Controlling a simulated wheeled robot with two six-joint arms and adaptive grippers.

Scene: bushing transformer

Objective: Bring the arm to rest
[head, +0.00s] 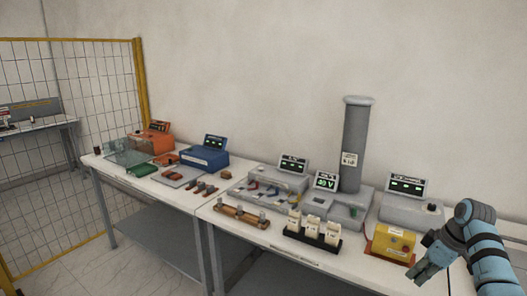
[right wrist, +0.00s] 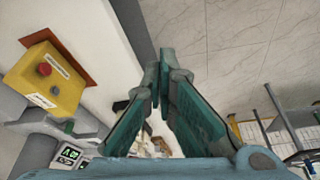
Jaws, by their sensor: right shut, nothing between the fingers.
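My right gripper (head: 428,268) is at the lower right of the head view, in front of the table's front edge, near the yellow box. In the right wrist view its two teal fingers (right wrist: 164,65) meet at the tips, with nothing between them. The blue-grey right arm (head: 485,245) comes in from the right edge. My left gripper is in neither view.
A yellow box with a red button (head: 393,242) stands on the table (head: 292,252) beside my right gripper. A tall grey column (head: 354,130), meters and a black rack with white blocks (head: 313,238) stand further left. Tiled floor (right wrist: 225,50) lies open beyond the table edge.

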